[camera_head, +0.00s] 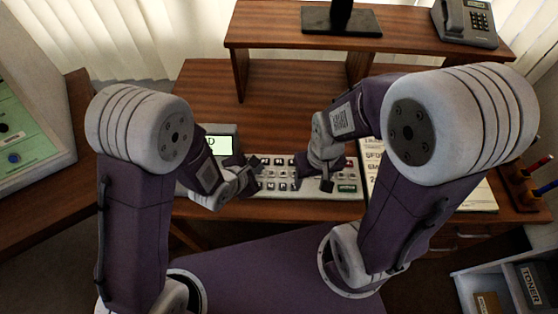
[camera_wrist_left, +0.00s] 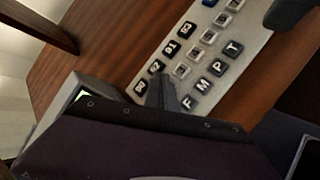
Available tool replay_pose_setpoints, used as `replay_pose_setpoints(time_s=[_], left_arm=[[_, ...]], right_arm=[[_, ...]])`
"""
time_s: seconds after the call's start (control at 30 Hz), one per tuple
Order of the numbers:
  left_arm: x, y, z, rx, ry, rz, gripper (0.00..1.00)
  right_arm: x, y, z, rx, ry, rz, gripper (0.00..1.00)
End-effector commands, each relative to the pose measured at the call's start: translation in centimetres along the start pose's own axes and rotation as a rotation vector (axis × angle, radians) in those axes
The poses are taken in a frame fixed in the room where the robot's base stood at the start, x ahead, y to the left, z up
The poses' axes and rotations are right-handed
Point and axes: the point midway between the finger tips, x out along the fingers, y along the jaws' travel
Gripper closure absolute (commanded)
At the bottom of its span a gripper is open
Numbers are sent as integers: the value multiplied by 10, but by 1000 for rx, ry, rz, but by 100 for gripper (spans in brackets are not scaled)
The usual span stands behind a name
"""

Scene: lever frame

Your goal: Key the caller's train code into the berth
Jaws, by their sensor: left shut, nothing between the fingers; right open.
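A pale keypad (camera_head: 290,189) with rows of white, dark, red and green keys lies on the desk; it also shows in the left wrist view (camera_wrist_left: 245,40), with letter keys F, M, P and T in one row. A small lit screen (camera_head: 217,145) stands at its left, mostly hidden by my left arm. My left gripper (camera_head: 254,180) is shut and empty over the keypad's left end. In the left wrist view its tip (camera_wrist_left: 165,95) is close above the keys; I cannot tell whether it touches. My right gripper (camera_head: 314,175) is open over the keypad's right part.
A printed sheet (camera_head: 480,195) lies right of the keypad, partly behind my right arm. A raised shelf (camera_head: 400,38) holds a telephone (camera_head: 465,20) and a dark stand (camera_head: 342,21). A pen holder (camera_head: 525,188) sits at the right edge. Bare desk (camera_head: 285,105) lies behind the keypad.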

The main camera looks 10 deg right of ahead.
Motion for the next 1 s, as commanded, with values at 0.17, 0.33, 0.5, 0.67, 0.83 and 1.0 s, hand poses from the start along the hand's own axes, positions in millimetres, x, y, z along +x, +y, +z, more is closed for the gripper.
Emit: replay_pose_setpoints(time_s=[0.17,0.33,0.5,0.67,0.83,1.0], left_arm=[[2,-1,-1,0,0,0,100],[7,-4,-4,0,0,0,100],[6,-4,-4,0,0,0,100],[7,-4,-4,0,0,0,100],[8,-5,-5,0,0,0,100],[9,-6,-6,0,0,0,100]], right_arm=[[2,0,0,0,0,0,40],[7,0,1,0,0,0,40],[6,0,1,0,0,0,40],[6,0,1,0,0,0,40],[8,0,1,0,0,0,40],[10,0,1,0,0,0,40]])
